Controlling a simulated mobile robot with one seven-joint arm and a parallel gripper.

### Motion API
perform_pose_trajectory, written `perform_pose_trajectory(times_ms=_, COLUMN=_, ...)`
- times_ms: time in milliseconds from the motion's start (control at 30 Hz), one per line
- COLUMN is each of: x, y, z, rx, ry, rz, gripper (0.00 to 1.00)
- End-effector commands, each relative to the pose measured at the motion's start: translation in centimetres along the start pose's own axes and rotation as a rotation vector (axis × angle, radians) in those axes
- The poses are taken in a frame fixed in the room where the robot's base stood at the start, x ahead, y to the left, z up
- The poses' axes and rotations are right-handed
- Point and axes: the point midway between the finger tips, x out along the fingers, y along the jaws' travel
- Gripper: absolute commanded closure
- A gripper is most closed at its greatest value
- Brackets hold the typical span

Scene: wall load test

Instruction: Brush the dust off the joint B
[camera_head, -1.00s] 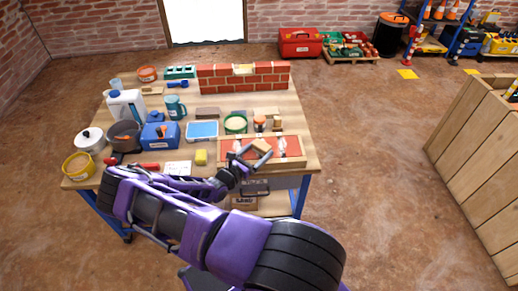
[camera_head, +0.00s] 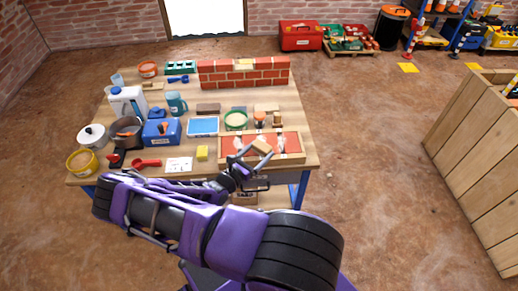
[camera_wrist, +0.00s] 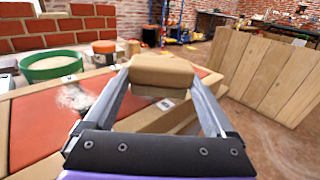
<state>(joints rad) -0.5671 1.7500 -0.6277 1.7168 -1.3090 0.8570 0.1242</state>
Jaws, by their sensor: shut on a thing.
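My gripper (camera_wrist: 160,85) is shut on a tan wooden block-shaped brush (camera_wrist: 162,70), held between its two fingertips. Bristles are not clearly visible. In the head view my gripper (camera_head: 252,153) holds the brush (camera_head: 262,146) over the red panel (camera_head: 290,143) with a wooden frame, near the table's front right. In the wrist view a pale dusty patch (camera_wrist: 75,97) lies on the red panel (camera_wrist: 35,120), beside a dark strip, left of the brush and apart from it. No letter B is readable, so I cannot tell which joint this is.
A green-rimmed round sieve (camera_head: 236,121) and an orange-topped jar (camera_head: 260,117) stand behind the panel. A brick wall piece (camera_head: 243,72) stands at the table's back. A yellow sponge (camera_head: 202,153) lies left of the panel. A wooden crate (camera_head: 480,150) stands right, across open floor.

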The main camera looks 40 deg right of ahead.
Motion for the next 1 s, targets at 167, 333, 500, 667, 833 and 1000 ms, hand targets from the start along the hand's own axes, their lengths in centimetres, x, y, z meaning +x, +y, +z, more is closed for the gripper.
perform_pose_trajectory(times_ms=167, x=0.0, y=0.0, z=0.5, rx=-0.001, ry=0.0, rz=0.0, gripper=0.55)
perform_pose_trajectory(times_ms=333, x=-0.1, y=0.0, z=2.1, rx=-0.001, ry=0.001, rz=0.0, gripper=0.55)
perform_pose_trajectory(times_ms=500, x=-0.1, y=0.0, z=3.8, rx=-0.001, ry=0.002, rz=0.0, gripper=0.55)
perform_pose_trajectory(times_ms=667, x=-0.1, y=-0.1, z=5.3, rx=-0.002, ry=0.001, rz=0.0, gripper=0.55)
perform_pose_trajectory(times_ms=833, x=-0.1, y=-0.1, z=6.0, rx=-0.002, ry=0.001, rz=0.0, gripper=0.55)
perform_pose_trajectory(times_ms=1000, x=-0.1, y=-0.1, z=5.9, rx=-0.002, ry=0.001, rz=0.0, gripper=0.55)
